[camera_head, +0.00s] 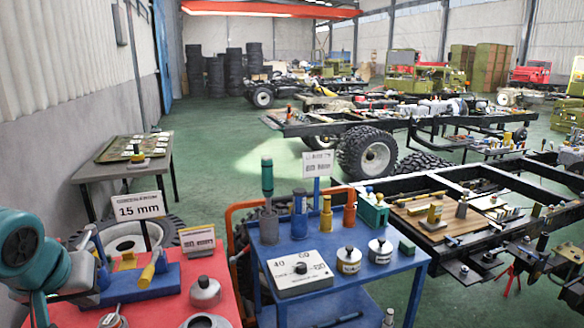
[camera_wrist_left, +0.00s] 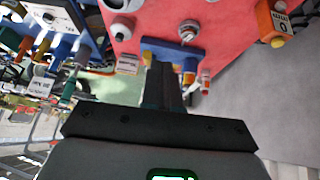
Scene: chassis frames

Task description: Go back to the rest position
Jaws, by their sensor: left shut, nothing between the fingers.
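I cannot tell the exact gap between the fingertips and the stand. My right gripper is not in view.
A "15 mm" sign (camera_head: 138,206) stands behind the blue stand. Metal weights (camera_head: 205,291) sit on the red table. A blue cart (camera_head: 345,242) with a dial box (camera_head: 300,272) and tools stands to the right. Truck chassis (camera_head: 480,190) fill the right side. Green floor (camera_head: 235,165) is open behind.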

